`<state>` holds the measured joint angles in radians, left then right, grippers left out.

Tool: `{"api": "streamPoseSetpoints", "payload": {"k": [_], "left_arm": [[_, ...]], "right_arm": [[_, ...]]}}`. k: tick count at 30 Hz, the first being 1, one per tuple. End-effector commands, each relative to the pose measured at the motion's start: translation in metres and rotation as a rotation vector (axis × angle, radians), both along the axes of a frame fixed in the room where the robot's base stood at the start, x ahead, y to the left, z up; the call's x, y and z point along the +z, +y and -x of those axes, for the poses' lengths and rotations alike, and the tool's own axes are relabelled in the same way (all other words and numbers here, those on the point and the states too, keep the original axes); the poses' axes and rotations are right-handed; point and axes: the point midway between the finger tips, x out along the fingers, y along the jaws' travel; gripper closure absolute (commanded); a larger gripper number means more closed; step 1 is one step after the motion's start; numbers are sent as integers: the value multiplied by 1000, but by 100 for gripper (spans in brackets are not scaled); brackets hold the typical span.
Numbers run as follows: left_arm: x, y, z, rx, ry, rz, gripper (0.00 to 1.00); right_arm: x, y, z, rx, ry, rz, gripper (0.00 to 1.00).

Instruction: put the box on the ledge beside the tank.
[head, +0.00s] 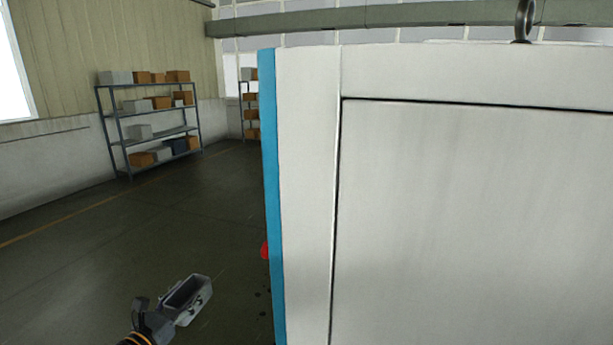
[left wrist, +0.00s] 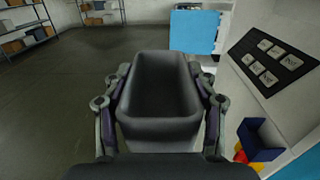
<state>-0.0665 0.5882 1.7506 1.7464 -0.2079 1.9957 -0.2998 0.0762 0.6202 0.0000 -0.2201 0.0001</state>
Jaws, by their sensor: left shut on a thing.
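The box (head: 193,289) is a small grey open-topped bin with rounded corners. My left gripper (head: 177,308) is shut on it and holds it out over the floor at the lower left of the head view. In the left wrist view the box (left wrist: 160,120) sits level between the two fingers of my left gripper (left wrist: 160,88), one at each side, and its inside looks empty. I cannot make out the tank or the ledge for certain in either view. My right gripper is not in view.
A large white cabinet (head: 470,220) with a blue edge fills the right of the head view, close by. In the left wrist view, a black panel with pale pieces (left wrist: 270,62) and a dark blue bin (left wrist: 262,136) stand at right. Shelving (head: 150,122) stands far left; the floor between is clear.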

Motion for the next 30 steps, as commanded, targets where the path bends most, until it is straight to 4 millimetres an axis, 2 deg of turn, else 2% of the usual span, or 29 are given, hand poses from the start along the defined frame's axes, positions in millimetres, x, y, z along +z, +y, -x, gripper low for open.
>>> {"api": "streamPoseSetpoints", "payload": {"k": [1,6,18,30], "left_arm": [[-12,-7,15,-7,5,4,78],[-33,-20,46,-18,3,2,78],[-59,-37,93,-28,2,0,78],[-67,-71,97,115,-3,2,78]], "right_arm": [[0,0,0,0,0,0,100],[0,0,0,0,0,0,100],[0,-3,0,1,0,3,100],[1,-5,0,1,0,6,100]]}}
